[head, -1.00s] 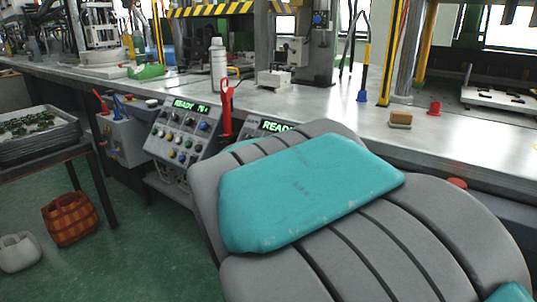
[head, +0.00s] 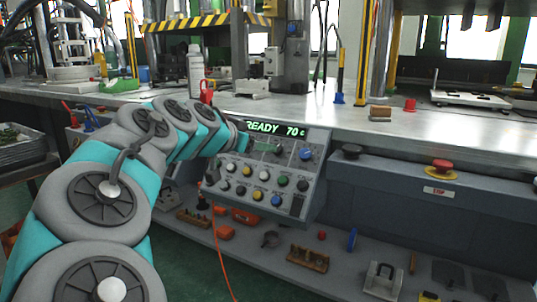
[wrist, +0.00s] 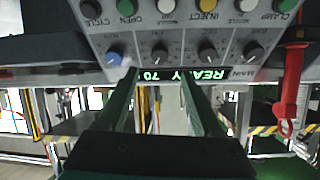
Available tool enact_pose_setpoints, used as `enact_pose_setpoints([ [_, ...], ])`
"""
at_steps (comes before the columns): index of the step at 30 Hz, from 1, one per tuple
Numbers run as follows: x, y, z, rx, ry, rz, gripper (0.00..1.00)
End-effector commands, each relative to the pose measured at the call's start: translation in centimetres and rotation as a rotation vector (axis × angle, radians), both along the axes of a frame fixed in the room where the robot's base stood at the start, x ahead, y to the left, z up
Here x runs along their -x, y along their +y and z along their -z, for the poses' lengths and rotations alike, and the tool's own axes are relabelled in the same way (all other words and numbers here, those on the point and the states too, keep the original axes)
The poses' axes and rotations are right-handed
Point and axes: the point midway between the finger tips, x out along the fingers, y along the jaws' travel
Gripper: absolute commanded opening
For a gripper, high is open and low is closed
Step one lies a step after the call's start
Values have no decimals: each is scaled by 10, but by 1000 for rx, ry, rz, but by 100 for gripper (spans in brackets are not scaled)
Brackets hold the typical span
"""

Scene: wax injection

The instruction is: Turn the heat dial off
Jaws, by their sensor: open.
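The sloped grey control panel (head: 318,172) has a green readout (head: 276,129) reading "READY 70 c". In the wrist view, upside down, a row of dials runs beside the readout (wrist: 180,76): a blue dial (wrist: 115,54), a grey dial (wrist: 159,52), a yellowish dial (wrist: 207,52) and a dark dial (wrist: 253,51). Their small labels are too blurred to tell which is heat. The blue dial also shows in the head view (head: 306,154). My gripper (wrist: 159,73) is open and empty, its fingers pointing at the panel around the grey dial's position. Contact cannot be told.
Coloured push buttons (wrist: 208,5) line the panel beyond the dials. A red emergency stop (head: 441,166) is on the right housing. A lower shelf (head: 335,268) holds small tools. The metal bench (head: 460,125) lies behind.

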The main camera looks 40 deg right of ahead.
Motion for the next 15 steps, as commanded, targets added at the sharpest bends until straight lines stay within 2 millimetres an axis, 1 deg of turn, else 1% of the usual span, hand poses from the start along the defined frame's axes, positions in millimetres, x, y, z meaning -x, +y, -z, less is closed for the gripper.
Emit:
enact_pose_setpoints([
  [5, -4, -11, 4, -1, -2, 1, 68],
  [15, -19, -55, 23, -3, -1, 1, 68],
])
